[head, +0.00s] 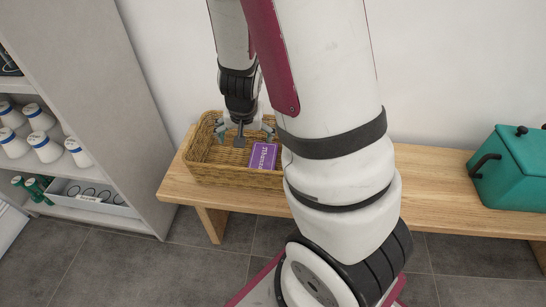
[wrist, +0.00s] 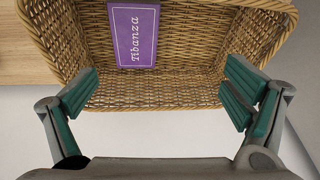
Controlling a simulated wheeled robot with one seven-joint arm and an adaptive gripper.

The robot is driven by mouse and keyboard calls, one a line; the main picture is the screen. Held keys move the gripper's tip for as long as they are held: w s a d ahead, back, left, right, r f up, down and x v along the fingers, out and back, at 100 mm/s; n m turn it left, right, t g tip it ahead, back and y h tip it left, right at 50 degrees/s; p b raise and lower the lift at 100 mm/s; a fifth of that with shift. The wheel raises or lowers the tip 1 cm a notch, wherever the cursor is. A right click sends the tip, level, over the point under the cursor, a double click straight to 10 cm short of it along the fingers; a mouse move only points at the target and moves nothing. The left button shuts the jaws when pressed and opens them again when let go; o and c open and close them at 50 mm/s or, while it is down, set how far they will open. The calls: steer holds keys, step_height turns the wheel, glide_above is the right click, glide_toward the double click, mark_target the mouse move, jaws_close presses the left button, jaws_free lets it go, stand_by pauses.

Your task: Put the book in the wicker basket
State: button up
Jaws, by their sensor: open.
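A purple book (head: 263,156) with the word "Tibanza" on its cover lies inside the wicker basket (head: 224,174). In the wrist view the book (wrist: 133,36) lies face up on the woven bottom, and the basket (wrist: 190,93) fills the upper part. My gripper (head: 243,137) is over the basket in the head view, its fingers spread. In the wrist view my gripper (wrist: 160,95) is open with nothing between its green-padded fingers, and the book is apart from them. My arm hides the basket's right end in the head view.
The basket stands on a wooden bench (head: 430,185) along the white wall. A teal lidded box (head: 512,170) stands at the bench's right end. A grey shelf unit (head: 110,120) with several white bottles is close on the left.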

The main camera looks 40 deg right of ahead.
steer(key=s+a+r+n+y, duration=0.2)
steer(key=s+a+r+n, duration=0.15)
steer(key=a+r, duration=0.35)
steer(key=s+a+r+n+y, duration=0.2)
steer(key=s+a+r, duration=0.2)
steer(key=a+r, duration=0.3)
steer(key=s+r+n+g+h, duration=0.1)
steer(key=s+r+n, duration=0.1)
steer(key=s, duration=0.7)
steer(key=s+r+n+g, duration=0.1)
steer(key=s+r, duration=0.4)
steer(key=s, duration=0.5)
steer(key=shift+s+a+r+n+g+h, duration=0.3)
steer(key=shift+n+g+h, duration=0.1)
steer(key=shift+n, duration=0.15)
